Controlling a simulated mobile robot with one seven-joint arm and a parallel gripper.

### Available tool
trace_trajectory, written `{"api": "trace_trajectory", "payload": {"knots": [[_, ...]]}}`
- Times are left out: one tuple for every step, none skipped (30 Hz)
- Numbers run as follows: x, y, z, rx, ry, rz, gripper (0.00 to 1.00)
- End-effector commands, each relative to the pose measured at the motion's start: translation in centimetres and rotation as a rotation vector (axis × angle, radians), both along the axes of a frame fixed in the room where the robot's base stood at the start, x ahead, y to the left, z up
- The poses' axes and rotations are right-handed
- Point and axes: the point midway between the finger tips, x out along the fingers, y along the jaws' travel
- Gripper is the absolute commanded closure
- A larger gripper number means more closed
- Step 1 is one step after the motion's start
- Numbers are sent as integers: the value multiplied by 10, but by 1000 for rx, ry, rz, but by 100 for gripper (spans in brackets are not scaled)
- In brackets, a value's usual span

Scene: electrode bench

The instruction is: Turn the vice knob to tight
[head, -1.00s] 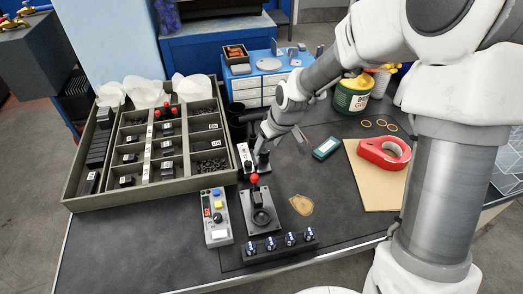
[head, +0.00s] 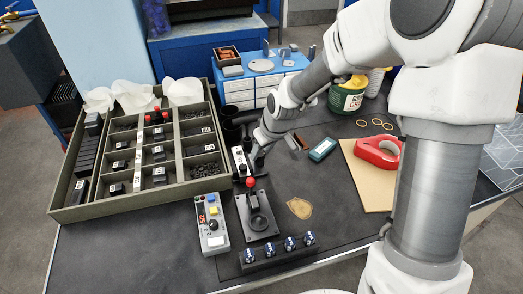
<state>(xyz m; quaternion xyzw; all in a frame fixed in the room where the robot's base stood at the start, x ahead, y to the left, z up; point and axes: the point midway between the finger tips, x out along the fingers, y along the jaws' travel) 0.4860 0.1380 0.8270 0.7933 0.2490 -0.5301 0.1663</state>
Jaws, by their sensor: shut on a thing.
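My gripper (head: 254,166) points down at the middle of the bench. It is shut on a small dark part just behind the red ball, most likely the vice knob. The fingers and wrist hide most of that part, so its marking and how far it is turned cannot be read. A dark bar (head: 240,180) shows beside the fingertips. In front of it, a red ball (head: 251,183) tops a short black lever on a dark plate (head: 264,232).
A grey control box (head: 213,240) stands left of the plate, and a row of blue-topped knobs (head: 278,249) in front. A compartment tray (head: 130,207) fills the left. A teal-edged box (head: 322,149), red tape (head: 378,153) and cardboard (head: 366,188) lie right.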

Motion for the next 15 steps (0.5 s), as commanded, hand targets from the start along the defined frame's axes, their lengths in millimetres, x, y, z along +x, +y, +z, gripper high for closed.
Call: {"api": "trace_trajectory", "payload": {"knots": [[0, 0, 0, 0, 0, 0, 100], [0, 0, 0, 0, 0, 0, 100], [0, 0, 0, 0, 0, 0, 100], [0, 0, 0, 0, 0, 0, 100], [0, 0, 0, 0, 0, 0, 100], [0, 0, 0, 0, 0, -1, 100], [0, 1, 0, 0, 0, -4, 100], [0, 1, -1, -1, 0, -9, 100], [0, 1, -1, -1, -1, -19, 100], [0, 1, -2, -1, -1, -28, 100], [0, 1, -2, -1, -2, -37, 100], [0, 2, -2, -1, -2, -48, 100], [0, 1, -1, -1, -2, -57, 100], [0, 1, -1, -1, -3, -63, 100], [0, 1, 0, 0, -2, -68, 100]]}}
